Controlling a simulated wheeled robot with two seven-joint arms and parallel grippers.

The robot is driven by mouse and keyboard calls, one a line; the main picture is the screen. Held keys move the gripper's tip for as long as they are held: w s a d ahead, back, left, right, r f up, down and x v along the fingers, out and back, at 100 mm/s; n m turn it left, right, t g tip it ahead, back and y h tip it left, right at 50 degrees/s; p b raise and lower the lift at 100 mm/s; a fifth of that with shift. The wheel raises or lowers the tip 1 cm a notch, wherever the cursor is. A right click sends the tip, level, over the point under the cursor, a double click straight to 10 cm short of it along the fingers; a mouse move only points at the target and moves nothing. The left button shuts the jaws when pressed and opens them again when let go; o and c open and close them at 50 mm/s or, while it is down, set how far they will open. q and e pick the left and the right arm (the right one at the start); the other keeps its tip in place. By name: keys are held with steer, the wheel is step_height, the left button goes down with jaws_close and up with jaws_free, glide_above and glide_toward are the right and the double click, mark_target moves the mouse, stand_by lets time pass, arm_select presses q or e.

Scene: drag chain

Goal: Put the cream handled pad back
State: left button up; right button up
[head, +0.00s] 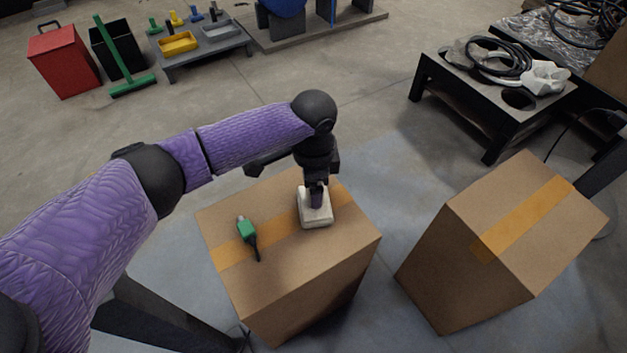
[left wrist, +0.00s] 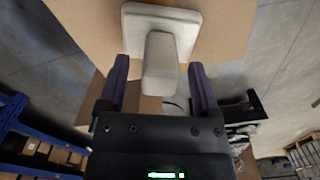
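The cream handled pad (head: 317,217) lies flat on the taped top of the nearer cardboard box (head: 310,270), toward its back right. My left gripper (head: 316,193) points down over the pad from above. In the left wrist view the pad's base (left wrist: 190,27) rests against the cardboard, and its blocky handle stands between the fingers of my left gripper (left wrist: 160,68). The fingers are apart, with a gap visible on both sides of the handle. My right gripper is not in view.
A green and black tool (head: 246,229) lies left of the pad on the same box. A second taped box (head: 500,230) stands at the right. Low black tables (head: 490,100) carry cables. A red bin (head: 64,62) and a low platform with trays (head: 200,55) are at the back left.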

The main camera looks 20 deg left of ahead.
arm_select(q)
step_height(320, 180, up, 12)
steer(key=p, duration=0.8)
steer(key=shift+r, duration=0.15)
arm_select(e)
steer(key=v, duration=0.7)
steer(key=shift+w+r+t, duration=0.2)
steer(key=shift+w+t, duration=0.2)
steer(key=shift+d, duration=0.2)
